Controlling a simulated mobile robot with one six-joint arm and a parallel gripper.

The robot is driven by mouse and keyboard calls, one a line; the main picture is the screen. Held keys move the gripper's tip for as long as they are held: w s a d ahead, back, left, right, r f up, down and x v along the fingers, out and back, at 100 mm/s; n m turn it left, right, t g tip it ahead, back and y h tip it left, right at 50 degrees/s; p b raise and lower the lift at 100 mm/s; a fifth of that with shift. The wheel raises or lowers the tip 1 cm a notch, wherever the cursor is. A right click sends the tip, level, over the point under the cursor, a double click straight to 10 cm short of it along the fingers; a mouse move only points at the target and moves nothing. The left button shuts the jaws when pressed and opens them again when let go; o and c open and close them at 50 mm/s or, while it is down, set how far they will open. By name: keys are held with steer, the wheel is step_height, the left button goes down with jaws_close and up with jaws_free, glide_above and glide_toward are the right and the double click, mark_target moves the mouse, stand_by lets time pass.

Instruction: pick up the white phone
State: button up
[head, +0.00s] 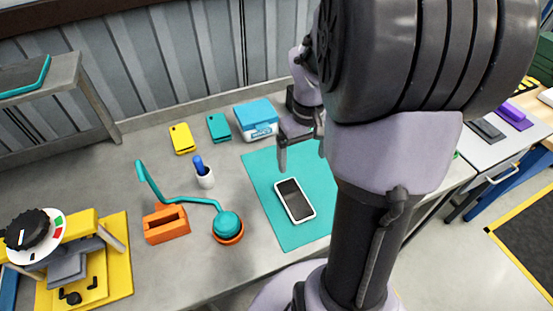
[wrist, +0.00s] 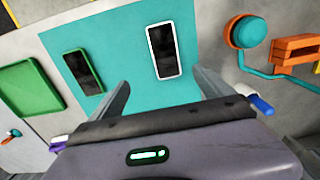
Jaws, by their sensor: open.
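The white phone (head: 295,200) lies flat, dark screen up, on a teal mat (head: 268,170) on the grey bench. In the wrist view the white phone (wrist: 164,51) lies beyond the open fingers, between their lines. My gripper (head: 302,150) is open and empty, above the mat and behind the phone in the head view, apart from it. It also shows in the wrist view (wrist: 161,80), its two fingers spread. A green-edged phone (wrist: 83,72) lies on the same mat to the left in the wrist view; my arm hides that spot in the head view.
An orange block (head: 166,224) and a teal lamp-like piece (head: 228,224) stand left of the mat. A green tray (wrist: 30,88) shows in the wrist view.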

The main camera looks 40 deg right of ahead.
mark_target(295, 199)
steer(key=f+b, duration=0.2)
steer(key=f, duration=0.3)
steer(key=a+f+b, duration=0.1)
steer(key=f+b, duration=0.2)
steer(key=f, duration=0.3)
steer(key=f+b, duration=0.3)
steer(key=f, duration=0.3)
steer(key=shift+a, duration=0.3)
steer(key=shift+r, duration=0.2)
steer(key=c, duration=1.7)
